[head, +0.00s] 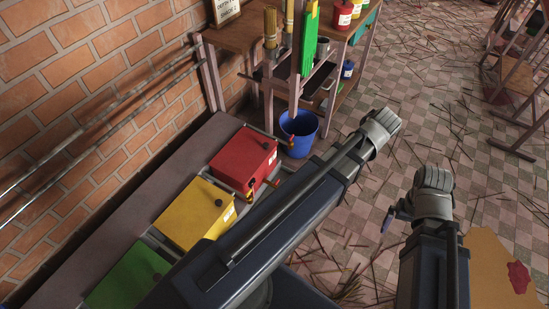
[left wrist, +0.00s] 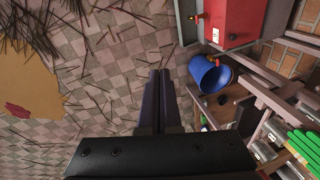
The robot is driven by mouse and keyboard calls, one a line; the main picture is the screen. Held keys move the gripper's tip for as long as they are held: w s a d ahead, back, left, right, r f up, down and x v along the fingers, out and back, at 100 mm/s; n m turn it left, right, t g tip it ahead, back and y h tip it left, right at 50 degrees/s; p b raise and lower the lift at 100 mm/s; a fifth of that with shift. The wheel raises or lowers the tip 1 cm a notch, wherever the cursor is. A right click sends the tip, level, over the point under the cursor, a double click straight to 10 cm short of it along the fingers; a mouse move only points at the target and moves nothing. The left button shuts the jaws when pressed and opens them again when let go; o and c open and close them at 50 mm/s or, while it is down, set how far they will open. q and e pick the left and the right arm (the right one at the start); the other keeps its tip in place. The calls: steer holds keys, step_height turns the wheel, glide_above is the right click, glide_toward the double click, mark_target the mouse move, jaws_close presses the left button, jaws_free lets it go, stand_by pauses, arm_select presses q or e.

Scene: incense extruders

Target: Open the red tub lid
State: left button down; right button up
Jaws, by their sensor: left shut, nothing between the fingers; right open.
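The red tub (head: 243,157) stands on a low bench along the brick wall. Its red lid looks shut, with a dark round knob and a white label on it. It also shows at the upper right of the left wrist view (left wrist: 238,14). My left gripper (left wrist: 160,74) is shut and empty in that view, over the floor, apart from the tub. In the head view my left arm hides its own gripper. My right gripper (head: 389,217) is open, small and partly hidden by its arm, over the floor well right of the tub.
A yellow tub (head: 192,212) and a green tub (head: 128,277) share the bench (head: 85,245). A blue bucket (head: 298,134) stands just beyond the red tub, near a wooden workbench (head: 240,38). Sticks litter the tiled floor.

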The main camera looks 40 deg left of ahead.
arm_select(q)
steer(key=w+a+f+n+y+b, duration=0.1)
steer(key=w+a+f+b, duration=0.3)
steer(key=a+f+b, duration=0.8)
steer(key=w+a+f+n+y+b, duration=0.1)
steer(key=w+a+f+n+b, duration=0.2)
steer(key=a+f+b, duration=1)
steer(key=w+a+f+n+t+y+b, duration=0.1)
steer(key=w+a+f+b, duration=0.5)
steer(key=a+f+b, duration=0.6)
steer(key=shift+w+a+f+n+y+b, duration=0.15)
steer(key=shift+a+n+y+b, duration=0.15)
steer(key=shift+a, duration=0.35)
steer(key=shift+w+a+n+y+b, duration=0.2)
steer(key=shift+a+y+b, duration=0.1)
steer(key=shift+a, duration=0.3)
steer(key=shift+s+a, duration=0.3)
steer(key=shift+a, duration=0.45)
glide_toward(241, 133)
steer(key=x, duration=0.4)
steer(key=shift+a+f, duration=0.1)
steer(key=shift+a, duration=0.1)
steer(key=shift+w+d, duration=0.1)
steer(key=shift+d, duration=0.05)
